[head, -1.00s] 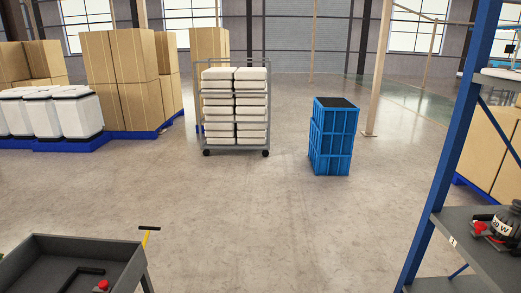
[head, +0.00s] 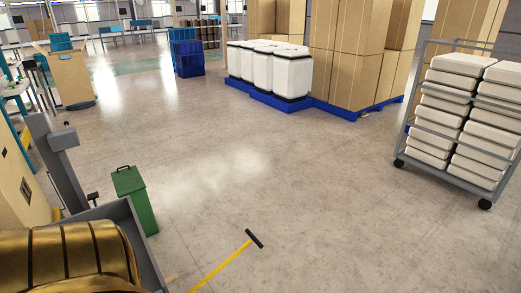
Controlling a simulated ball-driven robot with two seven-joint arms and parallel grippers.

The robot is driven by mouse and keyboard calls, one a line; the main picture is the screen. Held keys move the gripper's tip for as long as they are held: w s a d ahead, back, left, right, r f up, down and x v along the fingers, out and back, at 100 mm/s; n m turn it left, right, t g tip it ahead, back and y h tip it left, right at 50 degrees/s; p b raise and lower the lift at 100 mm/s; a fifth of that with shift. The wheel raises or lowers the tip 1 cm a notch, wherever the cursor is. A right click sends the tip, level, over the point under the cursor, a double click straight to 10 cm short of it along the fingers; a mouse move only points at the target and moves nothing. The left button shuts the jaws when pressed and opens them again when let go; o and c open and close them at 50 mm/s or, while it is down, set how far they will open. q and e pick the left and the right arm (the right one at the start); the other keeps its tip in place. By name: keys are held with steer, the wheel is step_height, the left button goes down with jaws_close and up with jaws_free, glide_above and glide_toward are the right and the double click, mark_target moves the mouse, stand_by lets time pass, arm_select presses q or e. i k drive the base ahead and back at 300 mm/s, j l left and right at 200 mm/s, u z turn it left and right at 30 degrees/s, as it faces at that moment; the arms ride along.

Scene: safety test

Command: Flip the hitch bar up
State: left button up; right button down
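A yellow bar with a black T-shaped grip (head: 222,266), which looks like the hitch bar, is at the bottom middle of the head view. It slants from the grip at upper right down to the bottom edge, where its lower end is cut off. It lies beside a grey cart or tray (head: 142,247) at the lower left. Whether the bar rests on the floor or stands off it, I cannot tell. Neither of my grippers is in view, so their state is hidden.
Large ribbed brass-coloured objects (head: 65,258) fill the grey cart. A green bin (head: 136,200) stands just behind it. A rack of white containers (head: 456,125) is at the right. Pallets with white drums (head: 277,72) and tall cartons (head: 352,60) stand behind. The middle floor is clear.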

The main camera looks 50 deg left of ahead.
mark_target(224, 264)
steer(key=i+j+u, duration=0.1)
steer(key=i+u, duration=0.8)
steer(key=i+l+u, duration=0.25)
steer(key=i+u, duration=0.2)
steer(key=i+j+u, duration=0.15)
steer(key=i+u, duration=0.15)
steer(key=u, duration=0.2)
steer(key=i+u, duration=0.35)
steer(key=u, duration=0.15)
steer(key=i+u, duration=0.3)
steer(key=u, duration=0.2)
